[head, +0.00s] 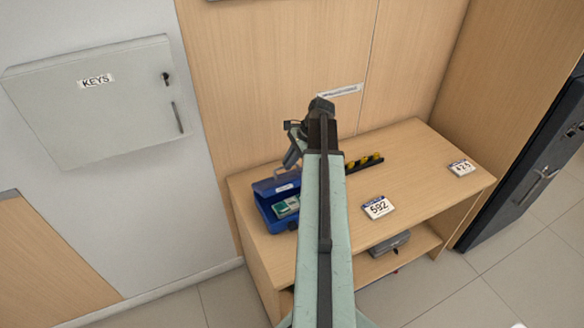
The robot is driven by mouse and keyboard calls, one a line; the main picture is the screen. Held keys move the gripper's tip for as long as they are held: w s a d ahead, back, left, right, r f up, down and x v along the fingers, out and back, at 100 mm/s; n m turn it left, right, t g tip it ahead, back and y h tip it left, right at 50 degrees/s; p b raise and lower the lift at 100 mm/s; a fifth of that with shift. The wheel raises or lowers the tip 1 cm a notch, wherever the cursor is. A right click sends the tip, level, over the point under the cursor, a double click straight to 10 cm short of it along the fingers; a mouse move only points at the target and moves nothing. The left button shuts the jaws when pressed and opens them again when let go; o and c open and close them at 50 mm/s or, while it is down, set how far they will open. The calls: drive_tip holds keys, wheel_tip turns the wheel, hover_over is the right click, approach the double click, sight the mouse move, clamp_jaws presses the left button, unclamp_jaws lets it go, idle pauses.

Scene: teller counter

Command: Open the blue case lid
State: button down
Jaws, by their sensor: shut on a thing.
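The blue case (268,214) stands at the left end of the wooden counter. Its lid (267,187) is raised at the back, with a white label on its face. Green and white contents (287,207) show inside the case. My gripper (291,160) is at the top edge of the raised lid, at its right side, and is shut on it. The exact grip point is small and partly hidden by the gripper. My arm hides part of the counter to the right of the case.
A black tray with yellow items (364,162) lies behind my arm. Number cards 592 (378,207) and another (461,168) lie on the counter (420,160). A grey box (390,243) is on the shelf below. A KEYS cabinet (95,105) hangs left; a dark safe (535,165) stands right.

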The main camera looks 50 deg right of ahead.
drive_tip(key=shift+w+d+r, duration=0.1)
drive_tip(key=shift+w+d, duration=0.15)
drive_tip(key=shift+w, duration=0.3)
drive_tip(key=shift+w+d+r, duration=0.1)
drive_tip(key=shift+w+d, duration=0.1)
drive_tip(key=shift+w, duration=0.35)
drive_tip(key=c, duration=1.5)
unclamp_jaws()
drive_tip(key=shift+w+f, duration=0.1)
drive_tip(key=shift+f, duration=0.05)
drive_tip(key=p+v, duration=0.7)
drive_tip(key=v, duration=0.1)
drive_tip(key=shift+a+p, duration=0.1)
drive_tip(key=shift+p, duration=0.2)
